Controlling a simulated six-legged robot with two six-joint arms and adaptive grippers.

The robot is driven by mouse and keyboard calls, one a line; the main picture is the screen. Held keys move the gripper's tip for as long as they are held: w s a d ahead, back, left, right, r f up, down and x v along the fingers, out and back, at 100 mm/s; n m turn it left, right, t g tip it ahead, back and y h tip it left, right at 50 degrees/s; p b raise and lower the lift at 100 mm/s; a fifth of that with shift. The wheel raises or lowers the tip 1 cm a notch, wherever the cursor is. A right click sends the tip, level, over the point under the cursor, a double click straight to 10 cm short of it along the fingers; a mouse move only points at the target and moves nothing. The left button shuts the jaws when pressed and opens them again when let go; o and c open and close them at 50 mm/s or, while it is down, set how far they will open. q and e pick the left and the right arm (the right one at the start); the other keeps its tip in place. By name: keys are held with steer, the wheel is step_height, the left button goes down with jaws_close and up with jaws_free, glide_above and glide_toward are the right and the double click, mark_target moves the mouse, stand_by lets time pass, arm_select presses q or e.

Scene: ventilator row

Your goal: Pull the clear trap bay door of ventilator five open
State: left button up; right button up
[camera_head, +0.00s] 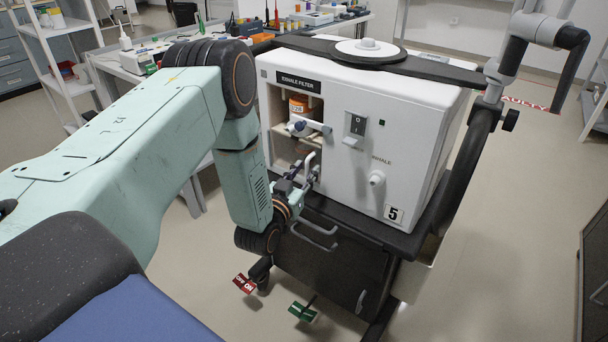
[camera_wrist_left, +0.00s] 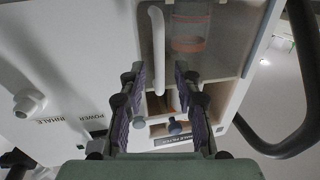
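Ventilator five (camera_head: 350,185) is a white box with a "5" label at its lower right. Its open-looking bay lies at the left of the front; the clear door itself is hard to make out there. A pale bar handle (camera_head: 312,165) stands at the bay's lower right edge; it also shows in the wrist view (camera_wrist_left: 158,45). My left gripper (camera_head: 300,174) is at this handle. In the wrist view its two fingers (camera_wrist_left: 158,88) are apart, with the handle's end between them, and I see no clear contact. My right gripper is not in view.
An orange-capped filter (camera_head: 299,105) and a white blue-tipped fitting (camera_head: 308,127) sit in the upper bay. A clear jar (camera_wrist_left: 190,28) is behind the handle. A grey drawer handle (camera_head: 314,234) is below.

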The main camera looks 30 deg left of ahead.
arm_select(q)
jaws_close()
stand_by(0.3)
stand_by(0.5)
